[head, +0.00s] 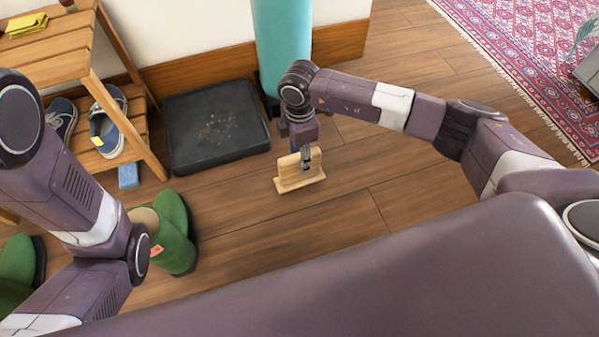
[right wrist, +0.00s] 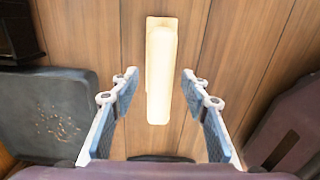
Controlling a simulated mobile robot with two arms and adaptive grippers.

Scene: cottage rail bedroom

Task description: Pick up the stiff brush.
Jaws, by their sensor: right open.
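A pale wooden piece (head: 290,181), which I take to be the stiff brush, stands on the floor in the middle of the head view. It has a flat base and an upright part; I cannot make out bristles. My right gripper (head: 306,162) points down over it, open. In the right wrist view, the brush (right wrist: 160,65) shows between the two spread fingers of the right gripper (right wrist: 159,84), with a gap on each side. I cannot tell how far down the fingers reach beside it. My left arm shows at the left, but its gripper is out of view.
A dark tray (head: 215,145) lies left of the brush; it also shows in the right wrist view (right wrist: 30,125). A wooden shoe rack (head: 135,140), a blue block (head: 128,176) and green boots (head: 173,225) are further left. A teal cylinder (head: 282,40) stands behind. Floor to the right is clear.

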